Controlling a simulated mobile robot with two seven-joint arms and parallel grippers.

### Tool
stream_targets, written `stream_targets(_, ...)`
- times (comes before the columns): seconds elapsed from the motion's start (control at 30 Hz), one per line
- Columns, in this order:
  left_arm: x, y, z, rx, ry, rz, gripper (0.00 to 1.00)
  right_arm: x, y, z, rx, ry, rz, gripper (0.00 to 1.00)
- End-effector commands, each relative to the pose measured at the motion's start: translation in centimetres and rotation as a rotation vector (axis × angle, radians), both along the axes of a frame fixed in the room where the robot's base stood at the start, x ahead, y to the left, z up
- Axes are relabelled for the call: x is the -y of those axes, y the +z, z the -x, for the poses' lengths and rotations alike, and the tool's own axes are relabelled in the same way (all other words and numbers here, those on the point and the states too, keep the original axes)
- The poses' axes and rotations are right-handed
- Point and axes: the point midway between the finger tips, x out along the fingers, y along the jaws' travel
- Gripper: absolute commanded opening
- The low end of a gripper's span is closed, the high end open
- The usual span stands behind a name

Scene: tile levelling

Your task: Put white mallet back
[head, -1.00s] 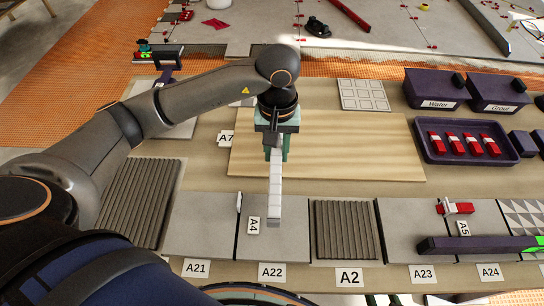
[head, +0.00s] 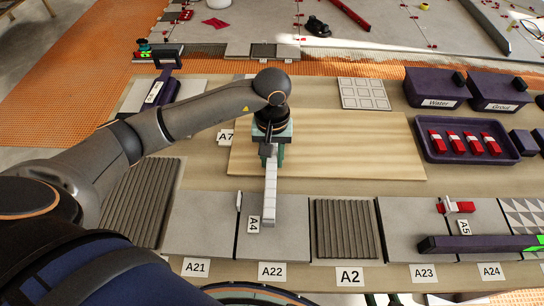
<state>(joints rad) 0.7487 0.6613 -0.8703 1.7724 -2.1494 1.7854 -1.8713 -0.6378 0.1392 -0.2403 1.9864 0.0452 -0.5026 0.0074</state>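A long, pale, segmented white bar with a grey end (head: 269,190), which I take to be the white mallet, points toward the front of the table. My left gripper (head: 271,155) has its greenish fingers around the bar's far end and looks shut on it. The bar's near end shows over the grey tile marked A22 (head: 290,240), beside the A4 tag (head: 254,224). I cannot tell whether it touches the tile. My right gripper is not in view.
A wooden board (head: 350,150) lies behind the tiles. A ribbed tile (head: 345,230) is right of A22. A dark tray (head: 428,150) with several red pieces and the Water (head: 420,90) and Grout (head: 486,95) boxes are at right. A dark bar (head: 460,246) lies front right.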

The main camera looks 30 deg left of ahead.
Motion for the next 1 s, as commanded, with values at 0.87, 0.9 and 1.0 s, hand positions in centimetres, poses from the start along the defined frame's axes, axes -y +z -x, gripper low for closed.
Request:
stream_targets(0.87, -0.1, 6.2, -0.3, 0.007, 0.000, -0.001, 0.60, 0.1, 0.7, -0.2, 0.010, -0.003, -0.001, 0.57)
stream_targets(0.9, -0.1, 7.1, -0.3, 0.007, 0.000, 0.000, 0.60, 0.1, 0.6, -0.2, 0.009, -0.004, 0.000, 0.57)
stream_targets(1.0, -0.1, 9.1, -0.3, 0.005, 0.001, 0.000, 0.60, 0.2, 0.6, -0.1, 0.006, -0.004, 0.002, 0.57)
